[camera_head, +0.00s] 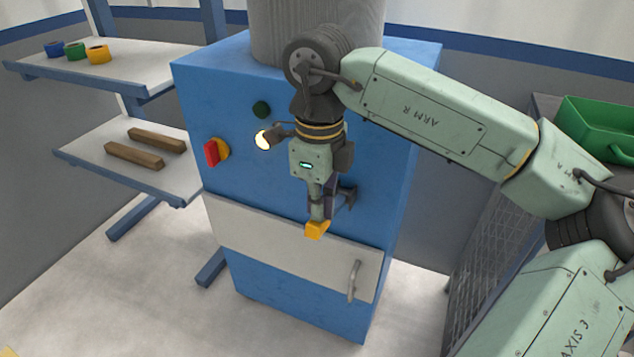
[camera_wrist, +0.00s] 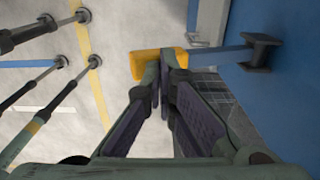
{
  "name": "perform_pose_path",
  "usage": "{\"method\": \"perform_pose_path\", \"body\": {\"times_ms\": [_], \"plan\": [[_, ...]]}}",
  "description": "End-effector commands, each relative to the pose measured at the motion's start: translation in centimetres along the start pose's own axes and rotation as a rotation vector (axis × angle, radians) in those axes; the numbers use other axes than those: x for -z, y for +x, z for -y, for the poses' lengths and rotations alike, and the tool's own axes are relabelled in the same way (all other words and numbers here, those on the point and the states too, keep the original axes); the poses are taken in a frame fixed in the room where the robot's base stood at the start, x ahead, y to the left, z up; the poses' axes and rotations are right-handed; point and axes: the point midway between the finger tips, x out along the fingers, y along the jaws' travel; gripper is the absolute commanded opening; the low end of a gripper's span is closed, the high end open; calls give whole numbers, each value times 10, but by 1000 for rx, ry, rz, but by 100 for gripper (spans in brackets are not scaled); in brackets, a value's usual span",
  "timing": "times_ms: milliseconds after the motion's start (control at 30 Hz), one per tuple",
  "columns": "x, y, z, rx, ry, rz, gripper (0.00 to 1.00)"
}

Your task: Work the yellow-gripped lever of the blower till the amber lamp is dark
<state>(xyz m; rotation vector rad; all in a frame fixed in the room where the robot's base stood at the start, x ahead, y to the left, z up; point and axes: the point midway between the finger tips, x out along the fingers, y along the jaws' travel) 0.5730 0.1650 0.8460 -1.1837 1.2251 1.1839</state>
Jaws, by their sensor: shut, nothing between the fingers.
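The blower is a blue cabinet (camera_head: 235,85) in the head view. On its front a pale yellow lamp (camera_head: 263,140) glows, partly beside my wrist; it looks lit. The lever's yellow grip (camera_head: 317,231) is at my fingertips, low in front of the cabinet. In the wrist view the yellow grip (camera_wrist: 146,66) lies just beyond my fingers, and a blue bar (camera_wrist: 222,55) runs from it to a dark bracket (camera_wrist: 260,50) on the cabinet. My gripper (camera_wrist: 165,72) is shut and empty, its tips overlapping the grip; I cannot tell whether they touch.
A red switch (camera_head: 212,152) on a yellow base and a dark green button (camera_head: 261,109) are on the cabinet front. A light panel with a handle (camera_head: 354,281) is below. Shelves (camera_head: 140,75) stand left; a green bin (camera_head: 600,125) is right. The floor in front is clear.

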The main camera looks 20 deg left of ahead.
Motion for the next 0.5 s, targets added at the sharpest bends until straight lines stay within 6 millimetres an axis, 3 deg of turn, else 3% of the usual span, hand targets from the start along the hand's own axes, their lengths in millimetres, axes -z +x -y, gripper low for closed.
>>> {"method": "perform_pose_path", "body": {"times_ms": [33,500], "plan": [[0,11,0,0,0,-1,0],[0,63,0,1,0,-1,0]]}}
